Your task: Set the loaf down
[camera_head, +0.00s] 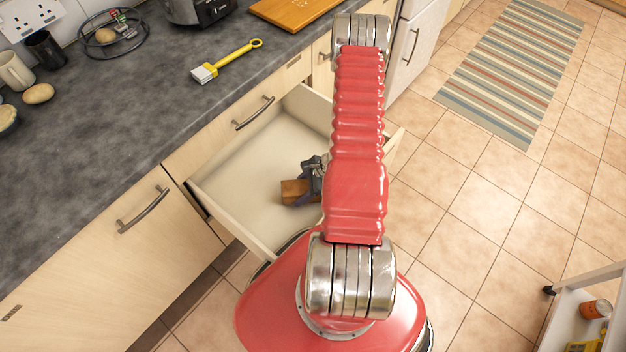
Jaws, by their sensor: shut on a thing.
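The loaf (294,191) is a small brown block in or just above the open drawer (245,165). My gripper (309,186) is shut on the loaf at its right side. My red arm hides part of the gripper and the right part of the drawer. I cannot tell whether the loaf touches the drawer floor. The rest of the drawer that I can see is empty.
The grey worktop (130,110) holds a yellow-handled brush (226,62), a wire basket (112,36), a wooden board (291,10) and a mug (15,70). A trolley (570,315) stands at the lower right. The tiled floor (470,220) is clear beside a striped rug (515,65).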

